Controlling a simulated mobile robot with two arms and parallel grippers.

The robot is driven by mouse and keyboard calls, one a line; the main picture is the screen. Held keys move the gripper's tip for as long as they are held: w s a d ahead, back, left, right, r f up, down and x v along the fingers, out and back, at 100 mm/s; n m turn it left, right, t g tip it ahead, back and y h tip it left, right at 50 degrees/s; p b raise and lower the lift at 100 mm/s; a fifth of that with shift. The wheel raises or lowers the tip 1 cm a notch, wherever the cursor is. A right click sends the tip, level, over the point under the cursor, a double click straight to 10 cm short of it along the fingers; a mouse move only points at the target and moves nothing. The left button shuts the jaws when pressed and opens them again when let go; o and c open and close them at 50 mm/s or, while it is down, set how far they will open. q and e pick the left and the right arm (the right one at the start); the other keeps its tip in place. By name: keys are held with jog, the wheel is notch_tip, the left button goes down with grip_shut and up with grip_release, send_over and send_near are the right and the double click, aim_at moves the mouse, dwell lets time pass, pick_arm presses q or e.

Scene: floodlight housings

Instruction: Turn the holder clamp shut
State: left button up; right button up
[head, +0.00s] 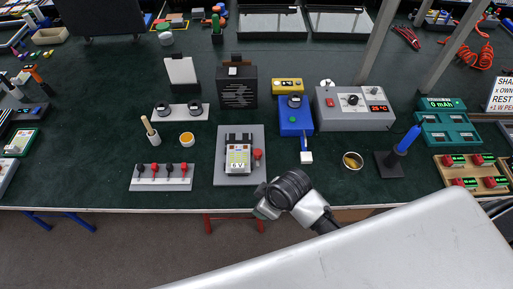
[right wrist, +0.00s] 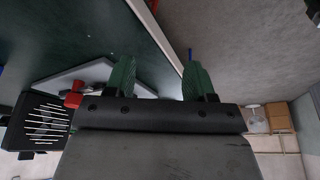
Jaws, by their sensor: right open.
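A grey plate (head: 221,172) near the front edge of the table bears a holder with a block marked 6 V (head: 238,160). A red knob (head: 257,155), likely the holder clamp, stands at the plate's right side. It also shows in the right wrist view as a red knob (right wrist: 75,97), left of my fingers. My right gripper (right wrist: 158,80) has two green fingertips spread apart with nothing between them. In the head view my right wrist hangs by the table's front edge, right of and nearer than the plate; its fingers are hard to make out there. My left gripper is not in view.
Left of the plate is a panel with several small levers (head: 161,178). Behind it stands a black slotted housing (head: 237,88). A blue device (head: 296,117) and a grey power unit (head: 354,109) are to the right. A small cup (head: 352,160) stands near the front edge.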

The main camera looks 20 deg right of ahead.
jog(key=w+a+r+n, duration=0.2)
jog(key=w+n, duration=0.2)
jog(key=shift+w+a+r, duration=0.35)
jog(key=shift+a+r, duration=0.05)
jog(key=w+r+n+g, duration=0.1)
jog(key=w+r+n, duration=0.2)
jog(key=w+n, duration=0.15)
jog(key=n+g+h+p, duration=0.1)
jog(key=n+g+h, duration=0.15)
jog(key=n, duration=0.45)
send_near(257, 152)
jog(key=shift+t, duration=0.35)
jog(key=f, duration=0.6)
jog(key=f+p, duration=0.1)
jog(key=f, duration=0.2)
jog(key=shift+s+f, duration=0.15)
jog(key=shift+s, duration=0.1)
jog(key=c, duration=0.9)
